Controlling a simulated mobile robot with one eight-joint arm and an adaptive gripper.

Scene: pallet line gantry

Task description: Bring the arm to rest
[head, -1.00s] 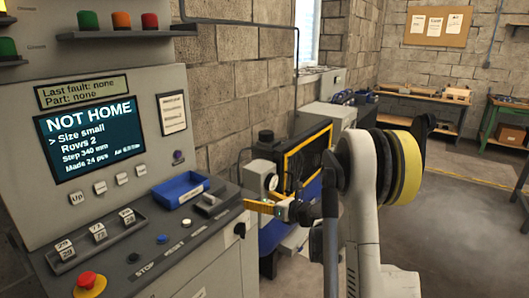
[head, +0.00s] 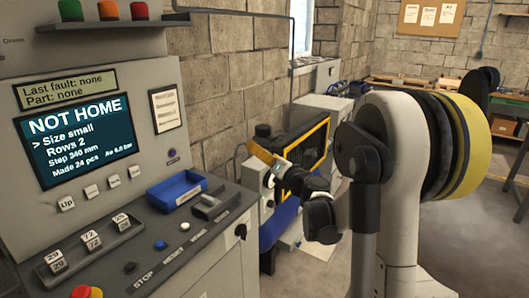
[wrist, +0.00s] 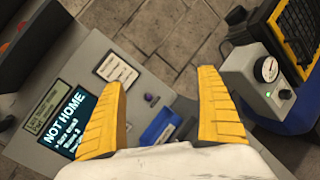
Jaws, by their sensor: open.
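My gripper (head: 263,155) is in the head view at the middle, in front of the machine with the yellow-framed guard. One yellow finger shows clearly there; the other is mostly hidden. In the wrist view my gripper (wrist: 160,104) shows both yellow fingers spread wide apart with nothing between them. The control console (head: 60,240) stands at the left, and its screen (head: 80,143) reads "NOT HOME". The screen also shows in the wrist view (wrist: 70,122), tilted. My gripper is apart from the console and the guard.
A blue tray (head: 177,189) sits on the console's ledge. A grey box with a gauge (wrist: 262,80) stands beside the yellow-framed guard (head: 318,140), close to my gripper. A block wall (head: 240,80) lies behind. Open floor (head: 490,225) is at the right.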

